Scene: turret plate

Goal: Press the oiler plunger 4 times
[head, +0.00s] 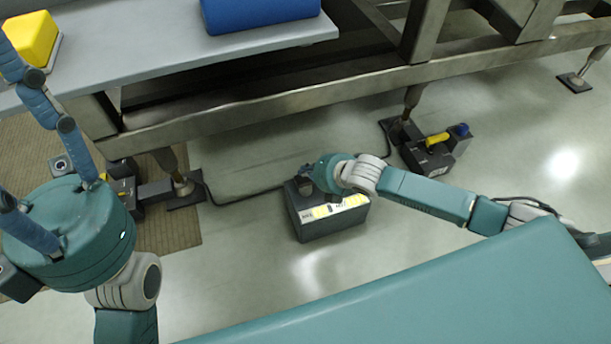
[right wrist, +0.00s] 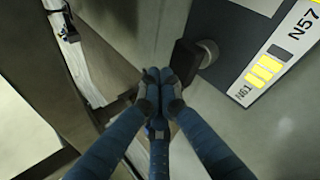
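A dark grey box (head: 325,222) with yellow and white labels stands on the floor, mid-picture in the head view. Its labelled face (right wrist: 265,75) fills the right of the right wrist view. A dark block on a short round stem (right wrist: 188,60) shows beside the labels; I cannot tell surely whether it is the oiler plunger. My right gripper (head: 322,180) is over the box's upper left part. In the right wrist view its blue fingertips (right wrist: 157,88) are together, just left of and below the dark block, with nothing visible between them. My left gripper (head: 40,155) has its fingers spread, tips outside the picture.
A grey bench (head: 180,62) on a metal frame runs along the top, bearing a yellow block (head: 32,40) and a blue block (head: 258,12). A dark device with a yellow handle (head: 437,139) stands right, near a bench foot. A dark cable (head: 245,195) crosses the floor. Open floor lies right.

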